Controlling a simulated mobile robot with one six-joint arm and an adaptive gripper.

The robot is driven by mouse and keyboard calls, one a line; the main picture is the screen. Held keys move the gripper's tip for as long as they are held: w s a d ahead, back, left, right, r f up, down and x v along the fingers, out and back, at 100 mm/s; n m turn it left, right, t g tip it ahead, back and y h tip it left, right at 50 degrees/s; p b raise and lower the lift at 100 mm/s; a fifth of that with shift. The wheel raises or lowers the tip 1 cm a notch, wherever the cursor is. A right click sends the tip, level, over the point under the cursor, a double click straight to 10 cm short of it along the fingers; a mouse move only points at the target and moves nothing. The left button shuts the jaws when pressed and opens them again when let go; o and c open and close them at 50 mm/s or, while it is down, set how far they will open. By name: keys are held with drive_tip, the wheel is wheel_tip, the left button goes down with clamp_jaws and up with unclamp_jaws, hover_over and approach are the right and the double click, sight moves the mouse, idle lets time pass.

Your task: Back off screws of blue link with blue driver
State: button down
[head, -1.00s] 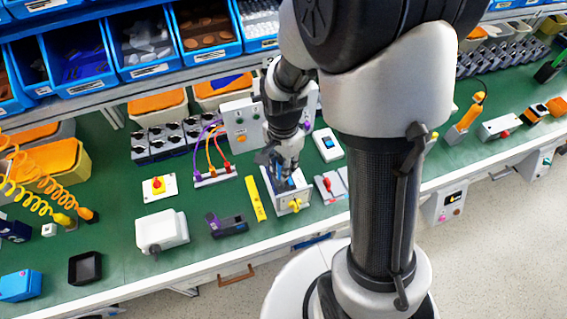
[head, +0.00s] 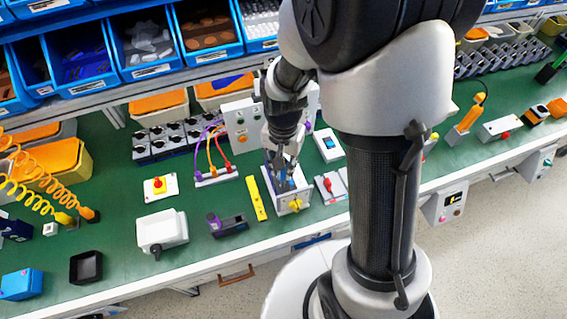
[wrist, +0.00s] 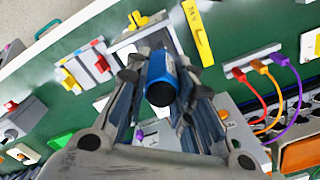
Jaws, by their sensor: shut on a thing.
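My gripper (wrist: 160,88) is shut on the blue driver (wrist: 163,66), a blue cylinder with a dark end facing the wrist camera. In the head view my gripper (head: 283,165) points down over the white switch box (head: 291,205), which has a yellow rotary knob on its front face. In the wrist view the box (wrist: 126,45) lies behind the driver, with its yellow knob (wrist: 138,20) beyond. The driver's tip, the blue link and its screws are hidden, so I cannot tell whether the driver touches a screw.
A yellow strip (head: 256,199) lies just left of the box, and a grey unit with a red switch (head: 328,186) stands close on the right. A grey panel (head: 241,124) and cabled sockets (head: 216,175) stand behind. Green bench shows toward the front left.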

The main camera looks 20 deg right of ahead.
drive_tip(key=n, duration=0.4)
drive_tip(key=shift+a, duration=0.1)
drive_tip(key=shift+n, duration=0.3)
drive_tip(key=n, duration=0.3)
drive_tip(key=shift+n, duration=0.8)
